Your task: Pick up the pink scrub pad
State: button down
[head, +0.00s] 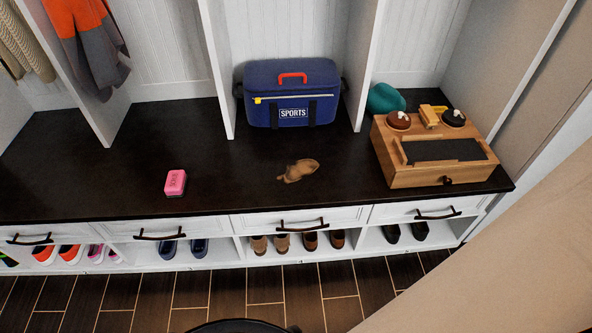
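The pink scrub pad (175,182) lies on the dark bench top (110,175), left of the middle of the head view and close to the bench's front edge. It is a small pink block with dark lettering on its top and a darker underside. Nothing touches it or covers it. My gripper does not show in the head view.
A blue sports bag (290,95) stands in the middle cubby. A brown leaf-shaped object (298,170) lies right of the pad. A wooden box (430,165) with shoe-care items stands at the right. White dividers (218,60) rise behind; the bench around the pad is clear.

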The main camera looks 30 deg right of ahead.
aim_at(176, 183)
jog(key=i+j+z, duration=0.15)
jog(key=i+j, duration=0.15)
jog(key=i, duration=0.2)
jog(key=i+j+z, duration=0.1)
jog(key=i+j, duration=0.2)
jog(key=i, duration=0.15)
